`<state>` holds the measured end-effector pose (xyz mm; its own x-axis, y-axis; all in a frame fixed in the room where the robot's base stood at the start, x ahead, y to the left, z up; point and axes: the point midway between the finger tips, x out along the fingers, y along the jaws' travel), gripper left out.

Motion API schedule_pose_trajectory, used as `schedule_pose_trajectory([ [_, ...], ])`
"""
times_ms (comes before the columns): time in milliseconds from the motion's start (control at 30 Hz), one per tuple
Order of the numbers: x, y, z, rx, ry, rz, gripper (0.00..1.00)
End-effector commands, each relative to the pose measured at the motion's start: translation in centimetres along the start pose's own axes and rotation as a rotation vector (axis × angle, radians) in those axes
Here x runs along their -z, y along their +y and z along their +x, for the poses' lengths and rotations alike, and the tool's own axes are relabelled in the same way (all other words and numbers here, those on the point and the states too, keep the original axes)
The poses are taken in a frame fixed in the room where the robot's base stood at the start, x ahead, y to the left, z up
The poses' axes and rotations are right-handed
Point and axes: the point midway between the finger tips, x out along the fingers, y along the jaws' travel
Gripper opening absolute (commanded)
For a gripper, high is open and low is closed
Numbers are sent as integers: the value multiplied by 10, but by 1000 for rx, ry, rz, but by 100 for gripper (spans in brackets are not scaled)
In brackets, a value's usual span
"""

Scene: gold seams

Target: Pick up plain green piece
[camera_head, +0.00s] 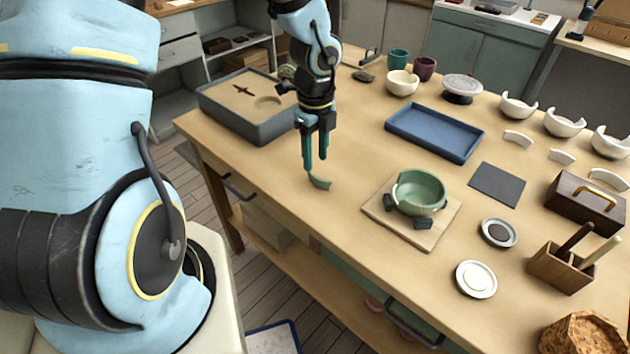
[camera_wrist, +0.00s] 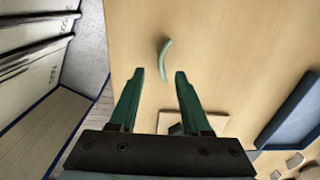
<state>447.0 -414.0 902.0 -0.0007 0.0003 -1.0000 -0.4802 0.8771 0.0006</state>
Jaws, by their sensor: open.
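The plain green piece (camera_head: 319,182) is a small curved pale-green shard lying on the wooden table near its front left edge. It also shows in the wrist view (camera_wrist: 165,58), a little beyond my fingertips. My gripper (camera_head: 315,168) points down just above the piece. In the wrist view my gripper (camera_wrist: 160,76) has its two green fingers spread apart with nothing between them. The gap between the fingers and the piece is small in the head view; I cannot tell the exact height.
A green bowl (camera_head: 422,190) stands on a wooden board (camera_head: 378,210) with dark blocks around it. A grey sand tray (camera_head: 250,132) is left of my gripper. A blue tray (camera_head: 434,132) lies behind the bowl. The table around the piece is clear.

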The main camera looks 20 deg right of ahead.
Motion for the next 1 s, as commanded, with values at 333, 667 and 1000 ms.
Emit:
schedule_pose_trajectory([
  [333, 1, 0, 32, -3, 1, -1, 48],
  [667, 0, -2, 68, 0, 0, -5, 48],
  [1000, 0, -2, 68, 0, 0, -6, 33],
])
